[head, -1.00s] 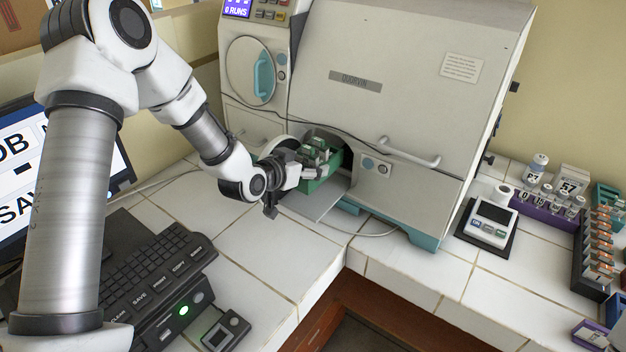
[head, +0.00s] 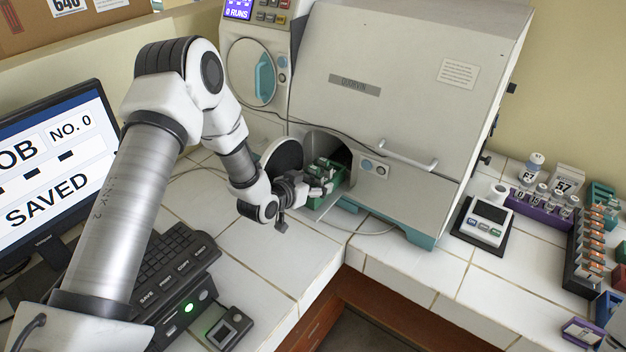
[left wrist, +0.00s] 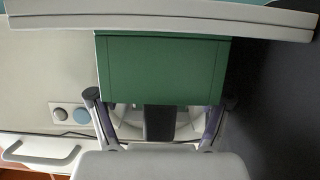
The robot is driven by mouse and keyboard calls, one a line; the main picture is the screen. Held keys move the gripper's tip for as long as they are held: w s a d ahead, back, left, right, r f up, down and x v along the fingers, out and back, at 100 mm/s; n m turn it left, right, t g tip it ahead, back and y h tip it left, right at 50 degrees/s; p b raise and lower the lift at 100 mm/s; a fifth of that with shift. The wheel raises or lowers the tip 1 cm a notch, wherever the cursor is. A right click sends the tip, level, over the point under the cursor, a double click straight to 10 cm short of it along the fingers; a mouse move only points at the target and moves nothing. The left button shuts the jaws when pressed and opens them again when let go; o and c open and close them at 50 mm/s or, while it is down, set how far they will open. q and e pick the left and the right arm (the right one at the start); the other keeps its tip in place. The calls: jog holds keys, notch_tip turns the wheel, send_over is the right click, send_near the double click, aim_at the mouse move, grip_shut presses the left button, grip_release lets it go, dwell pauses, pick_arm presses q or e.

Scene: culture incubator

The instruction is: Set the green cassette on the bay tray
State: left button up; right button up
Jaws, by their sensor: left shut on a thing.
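The green cassette (head: 326,174) is at the mouth of the incubator's open bay, its top filled with small pale and grey items. My left gripper (head: 324,187) is shut on it from the front left. In the left wrist view the cassette's plain green face (left wrist: 165,68) lies between the two fingers (left wrist: 160,104). The light grey bay tray (head: 308,212) sticks out below the cassette. Its edge (left wrist: 160,18) crosses the top of the left wrist view, right against the cassette; I cannot tell whether they touch. My right gripper is not in view.
The round bay door (head: 283,158) stands open just left of the bay, close to my left wrist. Bay buttons (head: 374,166) and a white handle (head: 408,157) are to the right. A keyboard (head: 178,262) and monitor (head: 52,165) stand at left; a scale (head: 486,222) at right.

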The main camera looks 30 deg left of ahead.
pick_arm(q)
jog(key=o, duration=0.9)
jog(key=shift+f, duration=0.1)
jog(key=shift+o, duration=0.2)
jog(key=b+v, duration=0.2)
jog(key=v, duration=1)
jog(key=shift+s, duration=0.1)
